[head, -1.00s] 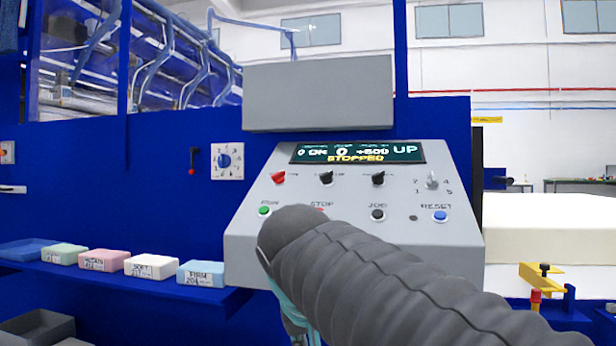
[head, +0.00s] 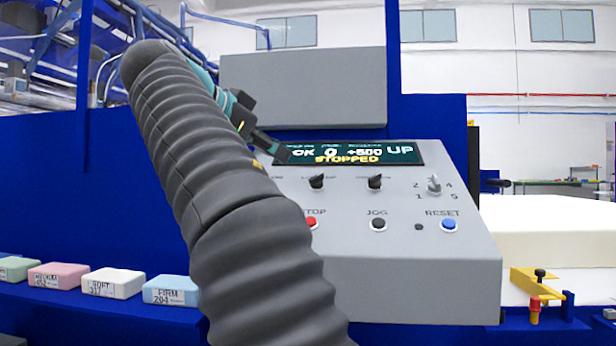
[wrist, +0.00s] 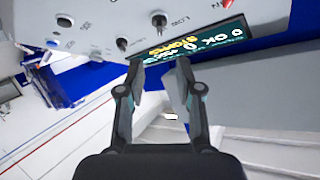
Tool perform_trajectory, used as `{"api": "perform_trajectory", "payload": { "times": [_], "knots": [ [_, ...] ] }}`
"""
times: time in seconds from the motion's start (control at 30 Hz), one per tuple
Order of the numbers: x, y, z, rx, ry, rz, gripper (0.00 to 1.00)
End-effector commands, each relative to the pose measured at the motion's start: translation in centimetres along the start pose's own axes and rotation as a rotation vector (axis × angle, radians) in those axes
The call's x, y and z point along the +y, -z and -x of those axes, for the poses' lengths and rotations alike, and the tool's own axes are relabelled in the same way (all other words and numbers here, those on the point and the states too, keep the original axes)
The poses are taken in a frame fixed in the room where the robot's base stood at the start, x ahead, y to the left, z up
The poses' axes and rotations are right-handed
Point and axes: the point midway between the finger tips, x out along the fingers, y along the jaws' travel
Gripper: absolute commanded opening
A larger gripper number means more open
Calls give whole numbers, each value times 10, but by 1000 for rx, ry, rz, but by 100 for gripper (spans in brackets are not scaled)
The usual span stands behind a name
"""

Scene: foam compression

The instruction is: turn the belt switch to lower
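The grey control panel (head: 400,260) has two black knobs, left (head: 316,182) and right (head: 375,182), and a silver selector (head: 434,186). In the wrist view a label starting "LOW" sits beside the left black knob (wrist: 159,20); the right black knob (wrist: 122,44) is farther left there. Most labels are too small to read, so I cannot tell which is the belt switch. My gripper (head: 275,150) is in front of the display's left end, its fingers apart and empty in the wrist view (wrist: 158,66). My arm hides the panel's left part.
The display (head: 355,153) reads "UP" and "STOPPED". The panel also has a red stop button (head: 311,222), a black jog button (head: 378,223) and a blue reset button (head: 449,225). Foam samples (head: 113,283) line a shelf at left. White foam (head: 550,225) lies at right.

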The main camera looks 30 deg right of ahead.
Motion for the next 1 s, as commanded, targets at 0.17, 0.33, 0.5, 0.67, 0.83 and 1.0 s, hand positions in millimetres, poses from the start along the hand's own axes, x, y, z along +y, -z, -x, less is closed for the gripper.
{"api": "perform_trajectory", "payload": {
  "times": [0.17, 0.33, 0.5, 0.67, 0.83, 1.0],
  "knots": [
    [2, 0, -22, 2, -4, -3, 35],
    [2, 0, -53, 2, -5, -2, 35],
    [2, 0, -85, 0, -4, -1, 35],
    [1, 0, -111, 0, -3, 0, 35],
    [1, 0, -128, 0, -1, 0, 35],
    [0, 1, -135, 0, 1, 0, 35]
  ]
}}
